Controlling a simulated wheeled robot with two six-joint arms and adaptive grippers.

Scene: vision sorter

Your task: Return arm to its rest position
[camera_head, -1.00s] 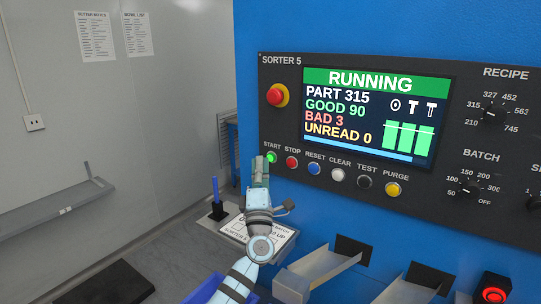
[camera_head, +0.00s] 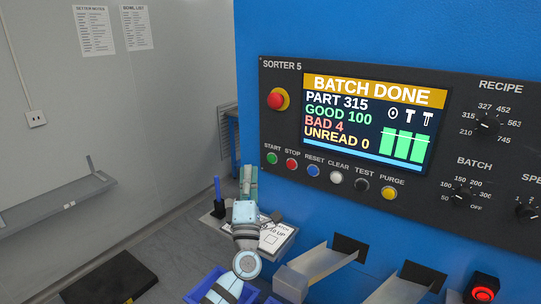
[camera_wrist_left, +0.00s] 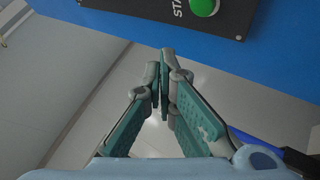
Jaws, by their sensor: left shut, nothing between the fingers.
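My left gripper (camera_head: 249,178) is shut and empty, with teal finger pads, left of and below the green START button (camera_head: 272,158) and clear of it. In the left wrist view the gripper (camera_wrist_left: 162,55) has its fingertips together, and the START button (camera_wrist_left: 204,6) shows at the top. The sorter screen (camera_head: 370,118) reads BATCH DONE, PART 315, GOOD 100, BAD 4, UNREAD 0. My right gripper is not in view.
The blue sorter's dark panel (camera_head: 290,68) holds a red stop knob (camera_head: 277,99), several buttons and dials. Below are metal chutes (camera_head: 318,262) and a blue bin (camera_head: 205,284). A pen stand (camera_head: 218,209) and a paper sheet (camera_head: 280,238) are close to my left arm. A wall shelf (camera_head: 60,198) is at left.

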